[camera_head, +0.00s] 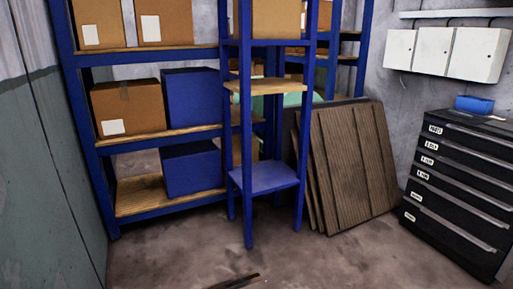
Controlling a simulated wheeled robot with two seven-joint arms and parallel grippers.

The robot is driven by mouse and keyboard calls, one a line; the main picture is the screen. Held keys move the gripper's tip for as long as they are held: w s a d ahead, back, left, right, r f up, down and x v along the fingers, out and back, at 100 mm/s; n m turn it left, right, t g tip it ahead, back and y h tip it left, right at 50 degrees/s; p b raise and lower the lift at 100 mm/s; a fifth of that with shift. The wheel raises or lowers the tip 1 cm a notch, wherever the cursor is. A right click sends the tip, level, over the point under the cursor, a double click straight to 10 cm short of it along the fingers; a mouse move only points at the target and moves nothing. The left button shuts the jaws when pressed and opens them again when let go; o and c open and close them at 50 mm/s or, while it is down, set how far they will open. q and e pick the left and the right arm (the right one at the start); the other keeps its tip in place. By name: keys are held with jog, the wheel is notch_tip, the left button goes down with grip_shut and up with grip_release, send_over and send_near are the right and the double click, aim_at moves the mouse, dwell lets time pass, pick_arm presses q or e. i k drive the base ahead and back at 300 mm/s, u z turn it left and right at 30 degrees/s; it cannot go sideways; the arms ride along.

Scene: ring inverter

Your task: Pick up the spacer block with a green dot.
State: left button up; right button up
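No spacer block with a green dot can be made out in the head view. Neither of my grippers shows in the head view. A small dark, flat object (238,282) lies on the floor at the bottom edge, partly cut off, and I cannot tell what it is.
Blue shelving (145,144) with cardboard boxes (128,108) and blue bins (192,169) stands at the left. A narrow blue rack (265,177) is in the middle. Wooden panels (345,165) lean beside it. A black drawer cabinet (460,190) stands right.

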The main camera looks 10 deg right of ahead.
aim_at(459, 114)
jog(key=i, duration=1.4)
jog(key=z, duration=1.55)
jog(key=i, duration=1.35)
jog(key=z, duration=1.8)
jog(key=i, duration=0.45)
jog(key=u, duration=1.85)
jog(key=i, duration=0.6)
jog(key=u, duration=0.35)
